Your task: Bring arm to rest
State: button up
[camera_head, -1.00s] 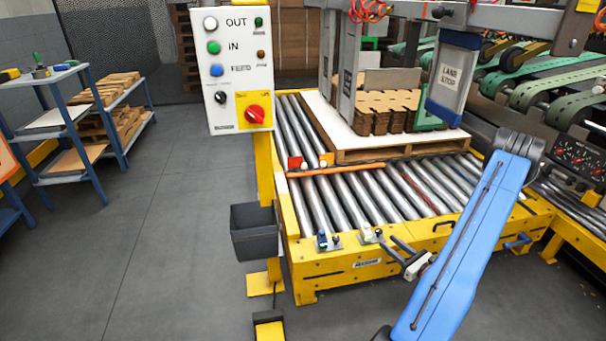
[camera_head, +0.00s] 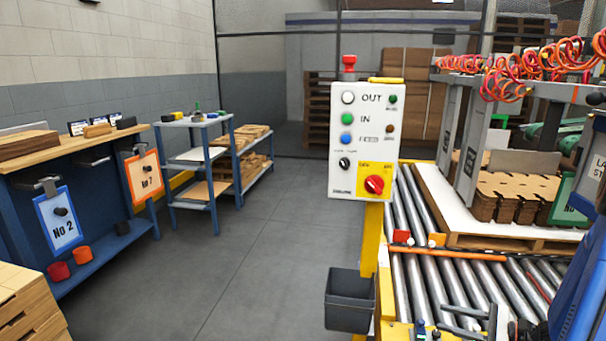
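My blue arm (camera_head: 575,300) enters at the right edge, and most of it is out of view. My gripper (camera_head: 444,317) is at the bottom right, above the near end of the roller conveyor (camera_head: 408,285). Its two dark fingers point left and stand apart, with nothing seen between them. The gripper's base is partly cut off at the bottom edge.
A white control panel (camera_head: 357,140) stands on a yellow post left of the conveyor, with a grey bin (camera_head: 348,300) below. A pallet (camera_head: 510,243) with stacked cardboard blanks (camera_head: 515,197) sits on the rollers. A blue bench (camera_head: 90,265) is at left. The grey floor (camera_head: 240,270) between is clear.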

jog(key=s+a+r+n+g+h, duration=0.2)
jog(key=s+a+r+n+g, duration=0.35)
jog(key=a, duration=0.25)
jog(key=s+a+r+n+g+h, duration=0.2)
jog(key=s+a+r+n+g, duration=0.2)
jog(key=s+a+n, duration=0.3)
jog(key=s+r+n+t+h, duration=0.5)
jog(key=s+r+n+h, duration=0.3)
jog(key=s+r, duration=0.2)
jog(key=shift+a+h, duration=0.35)
jog(key=shift+h, duration=0.05)
jog(key=shift+n, duration=0.25)
